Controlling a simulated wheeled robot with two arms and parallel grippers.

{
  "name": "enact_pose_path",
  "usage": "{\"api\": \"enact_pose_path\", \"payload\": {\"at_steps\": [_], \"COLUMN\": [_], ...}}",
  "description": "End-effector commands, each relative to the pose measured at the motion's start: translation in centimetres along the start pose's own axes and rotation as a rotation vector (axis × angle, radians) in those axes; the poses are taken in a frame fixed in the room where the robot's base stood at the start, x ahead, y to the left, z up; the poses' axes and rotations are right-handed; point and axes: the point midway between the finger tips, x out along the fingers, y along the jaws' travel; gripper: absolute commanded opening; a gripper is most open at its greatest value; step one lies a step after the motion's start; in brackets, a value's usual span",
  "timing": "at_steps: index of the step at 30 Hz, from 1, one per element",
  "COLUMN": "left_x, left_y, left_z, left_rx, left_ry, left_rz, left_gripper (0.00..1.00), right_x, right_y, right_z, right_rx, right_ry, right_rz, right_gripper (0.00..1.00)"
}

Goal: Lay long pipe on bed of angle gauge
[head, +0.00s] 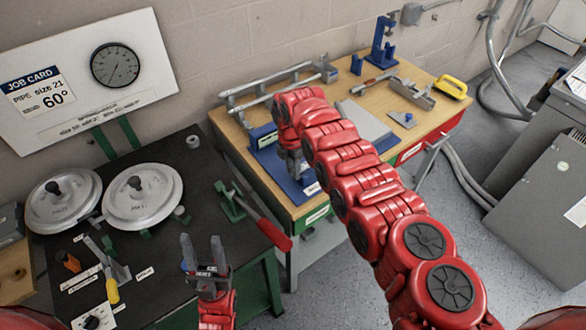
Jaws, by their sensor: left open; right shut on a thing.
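Long grey pipes (262,97) lie at the back left of the wooden bench, in or beside a low rack. A blue fixture with a flat base (268,160), which may be the angle gauge, sits at the bench's front left corner. My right gripper (292,168) points down over this fixture. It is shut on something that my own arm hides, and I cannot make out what. My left gripper (203,248) is open and empty, fingers upward, above the front right part of the dark table.
The dark table (165,255) carries two round grey discs (143,197), a red-handled green tool (258,222) and small hand tools. The wooden bench (345,88) also holds a grey plate (364,120), a blue stand (381,45) and a yellow-handled tool (451,87). A gap separates the tables.

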Motion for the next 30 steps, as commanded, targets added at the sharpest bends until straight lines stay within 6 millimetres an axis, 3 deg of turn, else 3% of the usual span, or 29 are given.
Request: {"api": "enact_pose_path", "payload": {"at_steps": [9,10,15,25,30], "left_x": [-0.1,-0.1,-0.1,-0.2,-0.7], "left_y": [0.0,0.0,0.0,0.0,0.0], "left_z": [0.0,0.0,0.0,0.0,0.1], "left_rx": [0.0,0.0,0.0,0.0,0.0], "left_ry": [0.0,0.0,0.0,0.0,0.0], "left_rz": [0.0,0.0,0.0,0.0,0.0], "left_gripper": [0.5,0.5,0.5,0.5,0.5], "right_x": [0.0,0.0,0.0,-0.1,-2.1], "right_y": [0.1,0.1,0.1,0.1,0.2], "right_z": [0.1,0.1,0.0,0.1,0.2], "right_rx": [0.0,0.0,0.0,0.001,0.002], "right_ry": [-0.002,-0.002,-0.001,-0.001,-0.002], "right_rz": [0.003,0.003,0.002,0.003,0.008], "right_gripper": [0.0,0.34,0.64,0.64,0.64]}}
